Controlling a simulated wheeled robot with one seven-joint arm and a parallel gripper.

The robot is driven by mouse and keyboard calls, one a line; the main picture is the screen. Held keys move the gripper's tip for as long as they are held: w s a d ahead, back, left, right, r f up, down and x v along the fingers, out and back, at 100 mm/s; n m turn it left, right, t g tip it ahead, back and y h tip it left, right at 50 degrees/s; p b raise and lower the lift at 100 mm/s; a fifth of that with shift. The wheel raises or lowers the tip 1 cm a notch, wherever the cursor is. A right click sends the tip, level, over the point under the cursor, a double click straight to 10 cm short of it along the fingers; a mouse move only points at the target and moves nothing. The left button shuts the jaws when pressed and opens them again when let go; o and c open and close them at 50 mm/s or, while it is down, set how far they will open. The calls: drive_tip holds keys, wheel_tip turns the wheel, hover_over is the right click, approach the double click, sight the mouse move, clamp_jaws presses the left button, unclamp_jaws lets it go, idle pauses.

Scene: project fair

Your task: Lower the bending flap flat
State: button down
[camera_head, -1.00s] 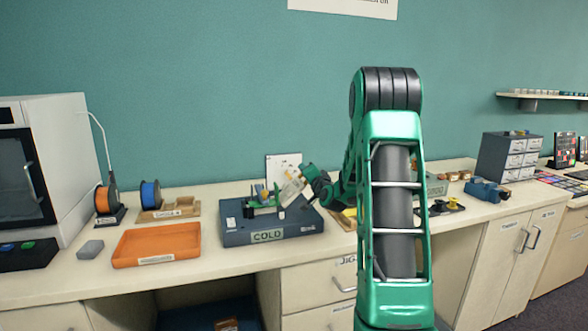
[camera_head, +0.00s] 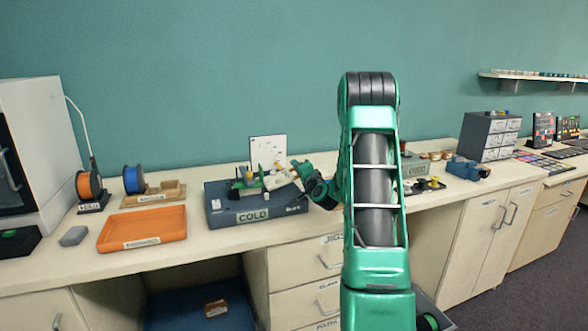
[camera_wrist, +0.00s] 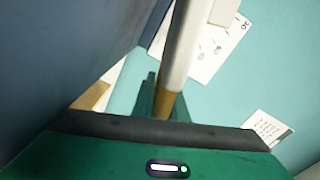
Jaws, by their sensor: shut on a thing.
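The bending station is a dark blue-grey base (camera_head: 235,222) labelled COLD on the counter. A cream-white piece, seemingly the bending flap (camera_head: 278,181), shows at its right rear and looks tilted low; its exact angle is unclear. My green gripper (camera_head: 298,175) reaches in from the right and meets its right end. In the wrist view, a pale bar (camera_wrist: 186,45) with a tan end (camera_wrist: 167,102) runs into my dark green fingers (camera_wrist: 160,95); my gripper is shut on it. The contact is small in the head view. The dark base fills the wrist view's left (camera_wrist: 55,50).
Small green and yellow parts (camera_head: 246,182) stand on the base. A white board (camera_head: 268,150) stands behind it. An orange tray (camera_head: 142,228) and spools (camera_head: 134,180) are on the left.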

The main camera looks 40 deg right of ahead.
drive_tip(key=shift+a+f, duration=0.1)
drive_tip(key=shift+f, duration=0.1)
drive_tip(key=c, duration=1.8)
unclamp_jaws()
drive_tip(key=shift+w, duration=0.1)
drive_tip(key=shift+r, duration=0.1)
drive_tip(key=shift+s+a, duration=0.1)
drive_tip(key=shift+s, duration=0.45)
drive_tip(key=v, duration=0.9)
drive_tip(key=shift+s, duration=0.25)
drive_tip(key=shift+a, duration=0.15)
